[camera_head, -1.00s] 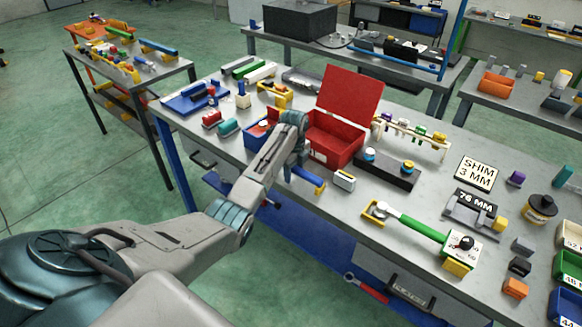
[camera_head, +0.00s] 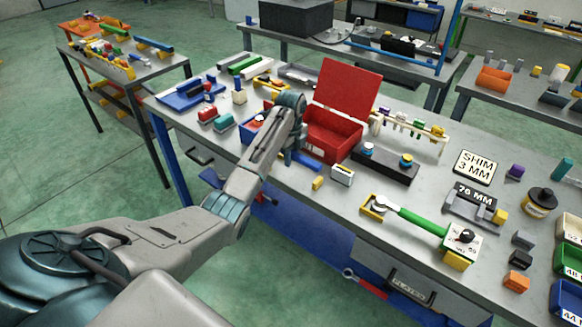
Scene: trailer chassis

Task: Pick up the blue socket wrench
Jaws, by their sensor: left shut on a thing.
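My left gripper (camera_head: 288,155) reaches over the front edge of the table beside the red toolbox (camera_head: 332,146). It points down, and its fingers are largely hidden by my own arm. It is shut on a long blue tool, the blue socket wrench (camera_head: 310,161), whose end sticks out to the right, in front of the toolbox. The rest of the wrench is hidden behind the gripper. My right gripper is not in view.
The red toolbox's lid stands open. A blue bin (camera_head: 252,133) lies just left of the gripper. A small yellow block (camera_head: 318,183) and a white block (camera_head: 342,175) sit near the front edge. A green-handled tool (camera_head: 412,216) lies further right.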

